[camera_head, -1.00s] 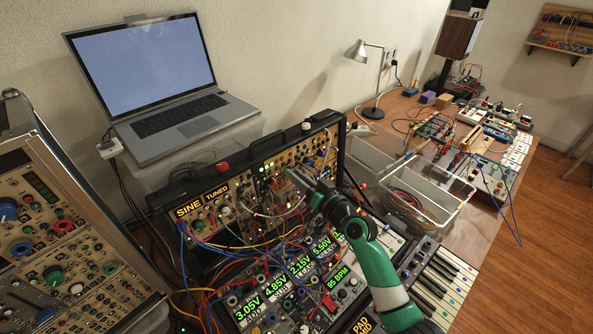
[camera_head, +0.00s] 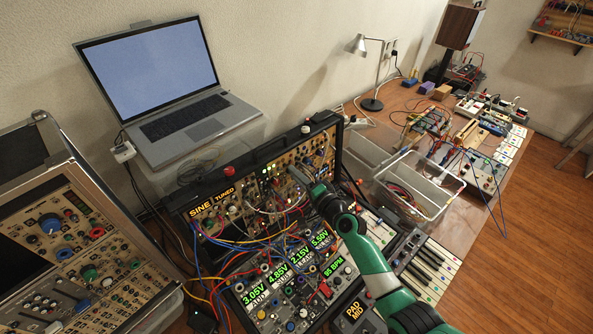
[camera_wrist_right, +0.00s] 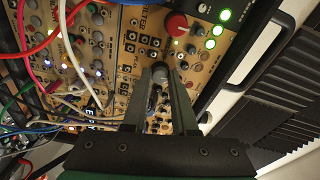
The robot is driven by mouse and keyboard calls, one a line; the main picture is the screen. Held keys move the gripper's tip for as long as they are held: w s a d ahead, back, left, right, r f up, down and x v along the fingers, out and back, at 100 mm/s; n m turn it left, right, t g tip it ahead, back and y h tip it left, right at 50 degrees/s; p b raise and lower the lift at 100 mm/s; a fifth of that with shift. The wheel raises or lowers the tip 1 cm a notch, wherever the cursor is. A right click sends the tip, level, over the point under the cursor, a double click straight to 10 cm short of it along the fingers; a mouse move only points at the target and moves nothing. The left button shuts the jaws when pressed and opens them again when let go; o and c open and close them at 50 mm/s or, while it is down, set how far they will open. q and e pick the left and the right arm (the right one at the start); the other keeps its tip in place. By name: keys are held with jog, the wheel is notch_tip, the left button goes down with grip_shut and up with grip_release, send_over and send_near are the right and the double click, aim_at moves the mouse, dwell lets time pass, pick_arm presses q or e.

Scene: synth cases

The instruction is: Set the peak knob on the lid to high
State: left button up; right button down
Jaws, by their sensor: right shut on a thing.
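The upright synth lid (camera_head: 262,148) stands at the back of the case, with knobs, cables and SINE and TUNED displays. My right gripper (camera_head: 297,174) reaches its right part from the front. In the right wrist view, its fingertips (camera_wrist_right: 161,70) are shut on a small grey knob (camera_wrist_right: 160,73) on the lid's gold panel, below the partly seen FILTER lettering. In the head view, the gripper hides this knob. My left gripper is not in view.
A red knob (camera_wrist_right: 177,25) and lit green buttons (camera_wrist_right: 218,30) are close to the held knob. Patch cables (camera_wrist_right: 60,45) cross the panel at left. Clear bins (camera_head: 425,190) stand right of the case, a laptop (camera_head: 165,85) behind, another synth (camera_head: 70,235) at left.

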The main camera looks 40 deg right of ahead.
jog(key=shift+r+m+p, duration=0.1)
jog(key=shift+m+p, duration=0.4)
jog(key=shift+m, duration=0.5)
jog(key=c, duration=0.7)
grip_release()
jog(key=s+a+r+p, duration=0.1)
jog(key=s+p, duration=0.3)
jog(key=s, duration=0.7)
jog(key=shift+s+a, duration=0.2)
jog(key=shift+s, duration=0.05)
jog(key=shift+a, duration=0.1)
